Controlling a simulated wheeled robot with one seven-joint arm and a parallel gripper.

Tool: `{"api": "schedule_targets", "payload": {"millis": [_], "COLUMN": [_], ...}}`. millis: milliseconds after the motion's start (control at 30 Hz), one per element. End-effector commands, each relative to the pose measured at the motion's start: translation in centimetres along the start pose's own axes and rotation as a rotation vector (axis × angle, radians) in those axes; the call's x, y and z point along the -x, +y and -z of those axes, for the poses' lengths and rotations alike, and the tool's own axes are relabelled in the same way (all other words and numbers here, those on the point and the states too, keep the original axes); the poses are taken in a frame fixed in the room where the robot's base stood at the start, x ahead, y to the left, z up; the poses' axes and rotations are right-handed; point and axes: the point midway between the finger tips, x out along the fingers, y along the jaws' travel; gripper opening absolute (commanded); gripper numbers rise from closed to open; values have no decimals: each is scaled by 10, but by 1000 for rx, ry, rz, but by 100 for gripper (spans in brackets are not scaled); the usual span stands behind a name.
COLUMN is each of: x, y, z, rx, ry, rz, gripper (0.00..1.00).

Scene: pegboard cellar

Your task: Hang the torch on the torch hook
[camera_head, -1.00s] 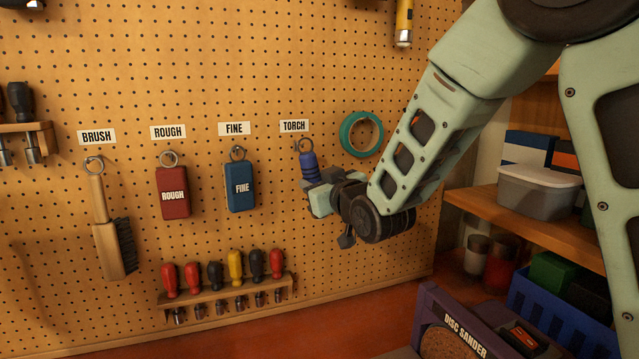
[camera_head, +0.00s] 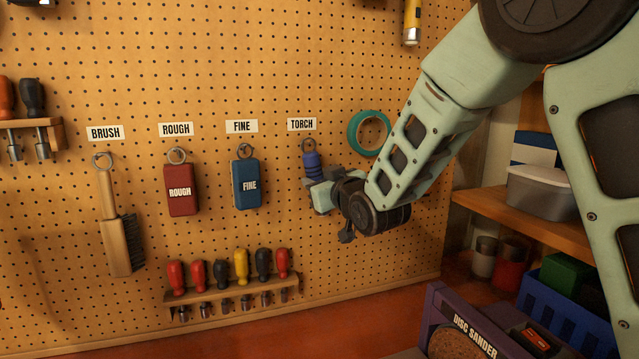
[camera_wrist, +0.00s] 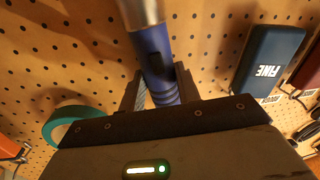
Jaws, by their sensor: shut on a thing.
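The torch (camera_head: 311,162) is blue with ribbed rings and stands roughly upright close to the pegboard, below the TORCH label (camera_head: 301,124). In the wrist view the blue torch (camera_wrist: 154,52) shows a dark switch and a silver end, and it lies between the two fingers. My gripper (camera_head: 318,184) is shut on the torch's lower body. The torch hook (camera_head: 306,146) shows only as a small thin shape at the torch's top end. I cannot tell whether the torch's ring is on the hook.
The FINE block (camera_head: 246,184), ROUGH block (camera_head: 181,190) and brush (camera_head: 116,225) hang to the left. Green tape (camera_head: 353,133) hangs just right of the torch. A screwdriver rack (camera_head: 232,296) is below. A disc sander (camera_head: 463,335) stands at the lower right.

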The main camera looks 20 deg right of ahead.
Motion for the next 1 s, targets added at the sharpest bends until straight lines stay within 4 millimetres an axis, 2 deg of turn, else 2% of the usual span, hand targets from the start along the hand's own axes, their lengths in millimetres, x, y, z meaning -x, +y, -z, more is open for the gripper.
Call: {"api": "schedule_targets", "payload": {"millis": [433,467,500,533,867,1000], "x": [0,0,0,0,2,13], "y": [0,0,0,0,0,0], "z": [1,1,1,1,0,-1], "rx": [0,0,0,0,0,-2], "ry": [2,1,1,1,-1,1], "rz": [0,0,0,0,0,0], "gripper": [0,41,52,58,58,58]}}
